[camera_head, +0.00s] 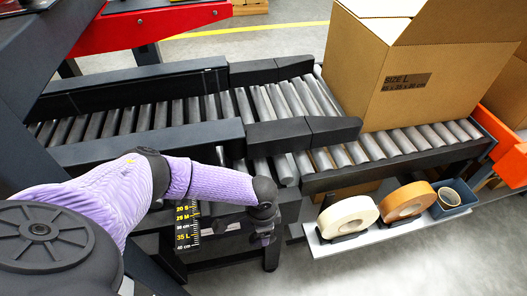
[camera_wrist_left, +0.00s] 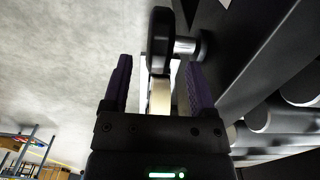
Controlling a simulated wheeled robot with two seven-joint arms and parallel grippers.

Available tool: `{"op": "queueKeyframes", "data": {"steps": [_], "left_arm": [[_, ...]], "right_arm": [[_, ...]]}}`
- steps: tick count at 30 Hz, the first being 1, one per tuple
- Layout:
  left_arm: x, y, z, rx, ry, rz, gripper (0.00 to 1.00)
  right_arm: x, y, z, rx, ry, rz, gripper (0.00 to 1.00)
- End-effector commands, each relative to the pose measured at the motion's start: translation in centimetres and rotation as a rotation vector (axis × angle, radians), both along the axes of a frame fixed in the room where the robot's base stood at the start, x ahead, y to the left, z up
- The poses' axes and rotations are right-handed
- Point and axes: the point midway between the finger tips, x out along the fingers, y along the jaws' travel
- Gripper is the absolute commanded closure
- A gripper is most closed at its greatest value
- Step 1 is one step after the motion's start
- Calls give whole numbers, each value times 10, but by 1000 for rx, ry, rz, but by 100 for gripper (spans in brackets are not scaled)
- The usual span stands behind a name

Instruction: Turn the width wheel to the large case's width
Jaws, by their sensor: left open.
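My left gripper (camera_head: 265,238) is at the front side of the conveyor, to the right of the width scale. In the left wrist view its two purple fingers (camera_wrist_left: 159,88) are apart. A dark round wheel (camera_wrist_left: 160,38), seen edge-on on a metal shaft (camera_wrist_left: 188,47), lies ahead of the fingertips, roughly between them. I cannot tell whether they touch it. In the head view the wheel cannot be told from the gripper. The scale (camera_head: 187,225) has marks for S, M and L, with L by 35; its pointer is not clear. The large case (camera_head: 395,85), marked SIZE L, stands on the rollers.
Dark side guides (camera_head: 145,145) line the roller conveyor. A shelf (camera_head: 328,243) on its front side holds a cream tape roll (camera_head: 348,215), a brown tape roll (camera_head: 407,201) and a blue bin (camera_head: 453,207). Red machine parts (camera_head: 150,25) are at the upper left.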

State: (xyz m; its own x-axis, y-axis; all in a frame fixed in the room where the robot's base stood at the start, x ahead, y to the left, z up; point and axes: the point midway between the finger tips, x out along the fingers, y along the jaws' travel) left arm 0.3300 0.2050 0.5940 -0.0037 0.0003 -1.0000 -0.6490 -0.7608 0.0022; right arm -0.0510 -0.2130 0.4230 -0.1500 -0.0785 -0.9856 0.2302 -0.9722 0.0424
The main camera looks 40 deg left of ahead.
Motion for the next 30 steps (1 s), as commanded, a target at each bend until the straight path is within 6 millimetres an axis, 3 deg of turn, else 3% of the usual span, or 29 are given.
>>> {"op": "queueKeyframes", "data": {"steps": [1, 3, 13, 23, 30], "left_arm": [[-1, 0, -14, 1, 4, 0, 26], [0, 0, -21, 0, 1, 1, 26], [1, 0, -22, -1, -2, 0, 28], [1, 0, -22, -1, -2, 1, 98], [1, -1, -22, 3, 2, 1, 100]], "right_arm": [[-3, -1, -10, -1, 8, 0, 41], [-4, -1, -13, -2, 11, 1, 41], [-3, -6, -13, -9, 11, 4, 41], [-3, -6, -13, -9, 10, 4, 41], [-3, -1, -13, -2, 9, 0, 41]]}}
